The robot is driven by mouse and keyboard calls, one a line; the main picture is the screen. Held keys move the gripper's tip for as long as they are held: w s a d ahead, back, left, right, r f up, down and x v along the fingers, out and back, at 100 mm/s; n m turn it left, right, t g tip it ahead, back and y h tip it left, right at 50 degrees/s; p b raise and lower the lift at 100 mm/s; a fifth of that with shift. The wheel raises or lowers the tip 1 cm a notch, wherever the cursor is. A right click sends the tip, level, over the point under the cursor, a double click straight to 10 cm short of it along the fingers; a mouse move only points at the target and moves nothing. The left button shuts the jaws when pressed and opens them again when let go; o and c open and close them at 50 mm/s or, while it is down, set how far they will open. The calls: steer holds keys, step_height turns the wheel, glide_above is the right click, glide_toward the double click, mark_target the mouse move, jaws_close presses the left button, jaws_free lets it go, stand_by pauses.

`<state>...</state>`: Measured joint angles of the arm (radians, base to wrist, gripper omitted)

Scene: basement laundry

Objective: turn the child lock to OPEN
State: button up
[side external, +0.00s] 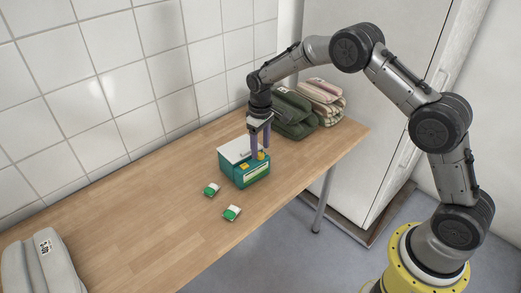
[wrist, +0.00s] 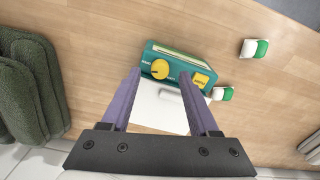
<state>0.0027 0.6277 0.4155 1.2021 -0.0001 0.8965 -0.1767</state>
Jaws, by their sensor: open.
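A teal box with a white lid (side external: 236,150) stands on the wooden table; it also shows in the wrist view (wrist: 182,61). On its teal front part are a round yellow knob (wrist: 160,69), which I take to be the child lock, and a yellow button (wrist: 201,79). The lettering beside the knob is too small to read, so its setting is unclear. My gripper (wrist: 164,74) points down over the box with its purple fingers apart and empty. The knob appears between the fingertips in the wrist view; I cannot tell whether they touch it.
Two small green-and-white blocks (side external: 211,190) (side external: 232,212) lie in front of the box. Green folded cloth (side external: 293,117) and a striped pile (side external: 322,98) sit behind it near the wall. A grey item (side external: 42,265) is at the near left. Table between is clear.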

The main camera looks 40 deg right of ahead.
steer(key=shift+f, duration=0.9)
jaws_close()
